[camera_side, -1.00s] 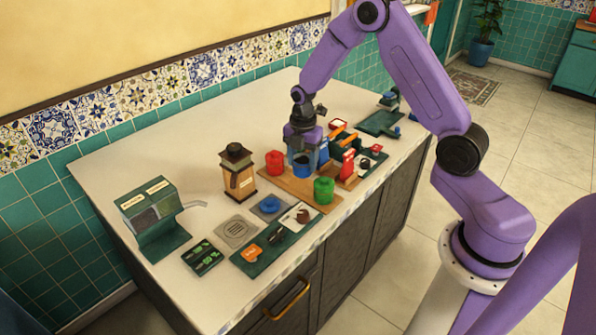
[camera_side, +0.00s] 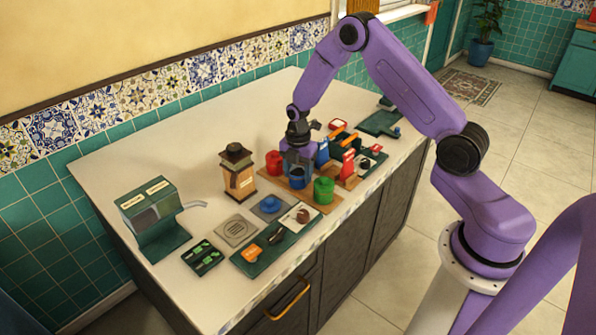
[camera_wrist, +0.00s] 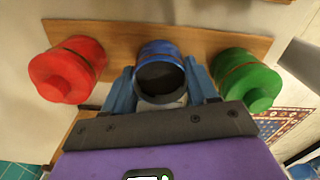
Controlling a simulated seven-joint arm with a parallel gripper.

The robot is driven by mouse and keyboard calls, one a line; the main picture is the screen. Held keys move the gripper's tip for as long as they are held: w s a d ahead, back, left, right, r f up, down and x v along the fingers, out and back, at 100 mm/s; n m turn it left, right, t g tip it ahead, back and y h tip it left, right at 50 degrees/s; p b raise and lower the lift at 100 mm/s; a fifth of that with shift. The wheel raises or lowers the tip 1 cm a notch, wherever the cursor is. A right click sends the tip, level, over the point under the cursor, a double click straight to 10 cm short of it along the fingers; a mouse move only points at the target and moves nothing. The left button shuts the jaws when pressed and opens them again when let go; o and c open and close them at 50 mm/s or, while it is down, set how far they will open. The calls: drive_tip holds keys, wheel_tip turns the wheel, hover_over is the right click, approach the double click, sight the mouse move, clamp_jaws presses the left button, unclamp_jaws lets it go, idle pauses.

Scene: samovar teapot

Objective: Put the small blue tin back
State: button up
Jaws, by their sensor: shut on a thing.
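The small blue tin (camera_side: 298,181) is an open-topped blue canister between the red tin (camera_side: 274,162) and the green tin (camera_side: 323,191). In the wrist view the blue tin (camera_wrist: 157,60) has a dark, open mouth and sits between my two fingers. My gripper (camera_side: 298,165) is shut on it, pointing down over the wooden board (camera_side: 273,180). The tin appears upright, at or just above the board; contact cannot be told. A blue lid (camera_side: 269,204) lies on a grey pad, apart from the tin.
A brown samovar-like container (camera_side: 237,172) stands to the left. Red and blue boxes (camera_side: 347,164) stand close on the right. A green tray (camera_side: 276,250) with small items lies in front. A green dispenser (camera_side: 152,215) stands at far left. Bare counter (camera_side: 190,150) lies behind.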

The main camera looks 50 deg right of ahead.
drive_tip(key=o, duration=1.2)
drive_tip(key=shift+c, duration=0.2)
wheel_tip(320, 180, up, 12)
drive_tip(key=s+a+r+m, duration=0.2)
drive_tip(key=s+a+r, duration=0.3)
drive_tip(key=s+a, duration=0.25)
drive_tip(key=s+a+r+m, duration=0.2)
drive_tip(key=s+m, duration=0.1)
drive_tip(key=s, duration=1)
drive_tip(key=s+a+r+m, duration=0.2)
drive_tip(key=s+m, duration=0.1)
drive_tip(key=s, duration=1.1)
drive_tip(key=shift+a+r, duration=0.15)
drive_tip(key=shift+r, duration=0.15)
